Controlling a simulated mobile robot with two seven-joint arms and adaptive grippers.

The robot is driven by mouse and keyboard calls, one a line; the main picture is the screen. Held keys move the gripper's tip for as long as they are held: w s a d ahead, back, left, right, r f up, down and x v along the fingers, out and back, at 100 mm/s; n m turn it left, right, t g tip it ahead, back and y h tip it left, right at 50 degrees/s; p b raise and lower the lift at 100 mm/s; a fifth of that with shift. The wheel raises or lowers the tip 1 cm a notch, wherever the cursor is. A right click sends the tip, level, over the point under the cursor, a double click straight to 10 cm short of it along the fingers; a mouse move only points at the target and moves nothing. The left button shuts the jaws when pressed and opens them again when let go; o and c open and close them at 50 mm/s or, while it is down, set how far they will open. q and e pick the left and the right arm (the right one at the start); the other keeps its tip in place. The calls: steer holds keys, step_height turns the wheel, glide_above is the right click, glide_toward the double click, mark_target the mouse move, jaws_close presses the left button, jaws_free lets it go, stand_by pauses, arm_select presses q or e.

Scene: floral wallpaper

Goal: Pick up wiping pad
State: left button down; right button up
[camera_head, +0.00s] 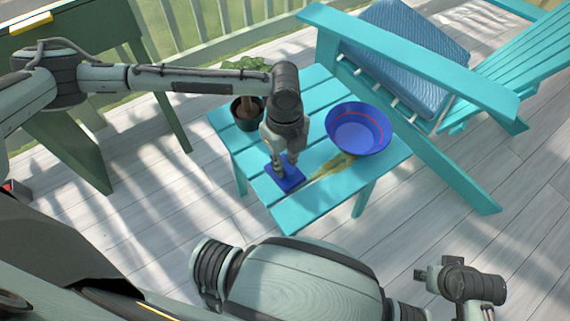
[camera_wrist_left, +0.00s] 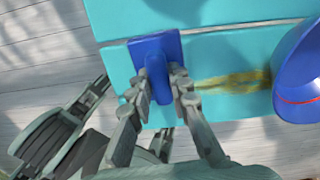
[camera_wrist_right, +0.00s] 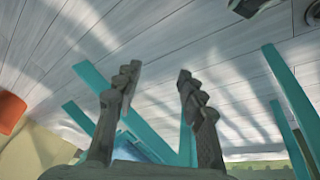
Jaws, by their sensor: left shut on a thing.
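The blue wiping pad (camera_head: 287,179) has a flat base and a raised handle, and lies near the front left of the turquoise side table (camera_head: 313,200). My left gripper (camera_head: 285,160) comes down on it from above. In the left wrist view the fingers of my left gripper (camera_wrist_left: 159,84) close on both sides of the handle of the pad (camera_wrist_left: 150,48). The pad looks level, at or very near the tabletop; I cannot tell if it touches. My right gripper (camera_wrist_right: 155,85) is open and empty in the right wrist view, away from the table.
A blue bowl (camera_head: 358,130) with a red ring stands on the table right of the pad. A yellowish stain (camera_head: 332,166) lies between them. A potted plant (camera_head: 247,113) stands at the back left. A turquoise chair (camera_head: 410,55) with a blue cushion (camera_head: 403,60) is close behind.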

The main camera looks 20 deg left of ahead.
arm_select(q)
step_height(320, 180, up, 4)
steer(key=shift+a+r, duration=0.1)
steer(key=shift+r, duration=0.1)
steer(key=a+r, duration=0.3)
steer(key=a, duration=0.2)
steer(key=s+a+r+p, duration=0.1)
steer(key=a+r, duration=0.2)
steer(key=a, duration=0.3)
steer(key=shift+s+a+r, duration=0.2)
steer(key=shift+s+r, duration=0.05)
steer(key=shift+s, duration=0.05)
arm_select(e)
steer(key=shift+f, duration=1.15)
arm_select(q)
steer(key=c, duration=2)
jaws_free()
jaws_close()
